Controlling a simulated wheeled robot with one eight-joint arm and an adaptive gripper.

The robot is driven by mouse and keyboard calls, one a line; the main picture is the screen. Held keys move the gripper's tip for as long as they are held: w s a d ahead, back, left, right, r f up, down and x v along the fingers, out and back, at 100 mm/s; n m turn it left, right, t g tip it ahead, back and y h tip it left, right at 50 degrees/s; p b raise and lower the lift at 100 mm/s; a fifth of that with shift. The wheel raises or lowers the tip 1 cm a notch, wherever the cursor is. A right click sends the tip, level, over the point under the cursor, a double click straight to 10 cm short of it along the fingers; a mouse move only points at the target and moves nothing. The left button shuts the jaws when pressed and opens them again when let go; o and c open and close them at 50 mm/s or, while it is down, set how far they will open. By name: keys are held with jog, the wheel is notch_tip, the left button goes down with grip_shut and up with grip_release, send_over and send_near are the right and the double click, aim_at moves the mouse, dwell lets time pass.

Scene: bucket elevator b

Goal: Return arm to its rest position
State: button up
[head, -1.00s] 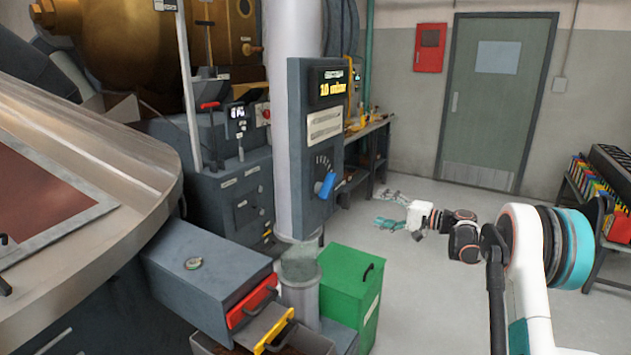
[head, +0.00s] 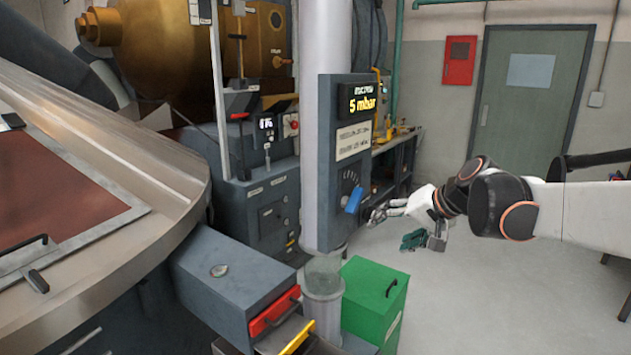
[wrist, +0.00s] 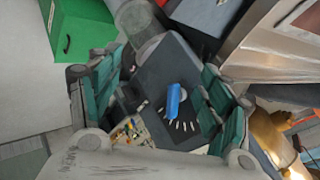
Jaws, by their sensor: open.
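My gripper (head: 394,226) is open and empty in the head view, just right of the control box (head: 345,110) with its fingers pointing left. The blue knob (head: 353,200) sits on the box's dial face, a little left of the fingertips. The box display (head: 364,104) reads 5 mbar. In the wrist view, teal finger pads stand wide apart at either side of my gripper (wrist: 163,92). The blue knob (wrist: 174,100) shows between them on the dark panel, not gripped. The exact gap from fingers to knob cannot be told.
A green bin (head: 376,300) stands low in front of the box, beside a clear cylinder (head: 322,280). A grey drawer unit (head: 228,285) with a red handle and a large metal vessel (head: 130,180) lie left. Open floor (head: 450,300) lies right, before a grey door (head: 530,100).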

jog(key=s+f+n+h, duration=0.1)
jog(key=s+n+h, duration=0.25)
jog(key=s, duration=1.35)
jog(key=s+d+f+h+b, duration=0.1)
jog(key=s+d+f+h, duration=0.1)
jog(key=s+f, duration=0.7)
jog(key=s, duration=0.4)
jog(key=shift+s, duration=0.2)
